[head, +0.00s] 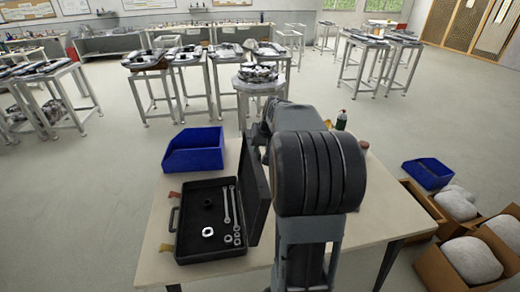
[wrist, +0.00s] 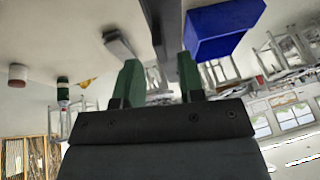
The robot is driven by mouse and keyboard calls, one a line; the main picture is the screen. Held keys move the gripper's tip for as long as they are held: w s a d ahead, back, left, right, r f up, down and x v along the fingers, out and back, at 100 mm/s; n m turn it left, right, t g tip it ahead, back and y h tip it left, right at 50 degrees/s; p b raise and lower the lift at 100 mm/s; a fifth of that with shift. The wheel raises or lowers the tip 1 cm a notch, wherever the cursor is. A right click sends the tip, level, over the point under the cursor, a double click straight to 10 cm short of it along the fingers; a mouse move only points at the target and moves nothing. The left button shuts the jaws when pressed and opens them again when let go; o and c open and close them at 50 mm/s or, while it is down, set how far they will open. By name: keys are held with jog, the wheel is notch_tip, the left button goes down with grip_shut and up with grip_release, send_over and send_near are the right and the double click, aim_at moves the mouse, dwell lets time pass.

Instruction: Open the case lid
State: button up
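The black tool case (head: 187,255) lies on the table, with wrenches, sockets and rings in its tray. Its lid (head: 257,190) stands up steeply along the right side, so the case is open. In the wrist view the dark lid (wrist: 168,25) shows nearly edge-on, running down toward the space between my fingers. My gripper (wrist: 160,82) has two green fingers set apart, with the lid edge between or just beyond them; I see no clear grip on it. In the head view my arm hides the gripper and part of the lid.
A blue bin (head: 194,151) stands behind the case, close to it. A green bottle (head: 341,120) stands on the table right of my arm. Boxes with pale sacks (head: 474,258) and another blue bin (head: 428,173) are on the floor at right.

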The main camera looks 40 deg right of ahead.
jog(key=shift+x, duration=1.3)
jog(key=shift+c, duration=0.3)
grip_shut()
